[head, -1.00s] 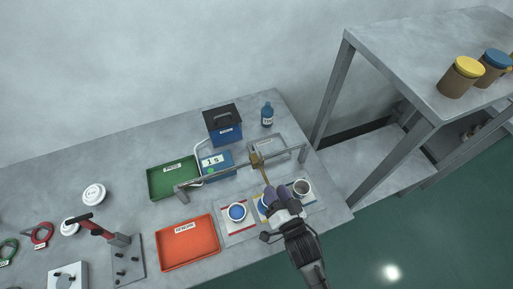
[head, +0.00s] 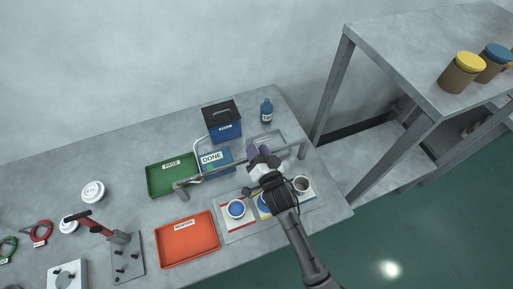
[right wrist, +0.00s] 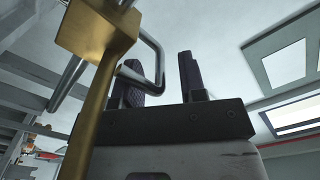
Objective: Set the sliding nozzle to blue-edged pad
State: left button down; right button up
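My right gripper (head: 262,154) is at the overhead rail (head: 222,172). In the right wrist view, its fingers (right wrist: 160,80) are apart, with a bent chrome rod close to the left finger; I cannot tell whether they touch. The brass nozzle block (right wrist: 97,28) and its brass tube (right wrist: 88,125) are beside the gripper there; my gripper hides them in the head view. Under the rail, a red-edged pad (head: 238,226) is at left and a pad that looks blue-edged (head: 311,196) at right. The middle pad is partly hidden by my arm. My left gripper is out of view.
Cups stand on the pads, the left cup (head: 236,209) blue inside and the right cup (head: 302,184) dark inside. A box (head: 216,161) reads DONE behind the rail. Green tray (head: 173,178), orange tray (head: 187,240), blue bottle (head: 266,111) and dark-topped box (head: 223,128) stand around.

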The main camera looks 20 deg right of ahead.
jog(key=shift+w, duration=0.55)
grip_shut()
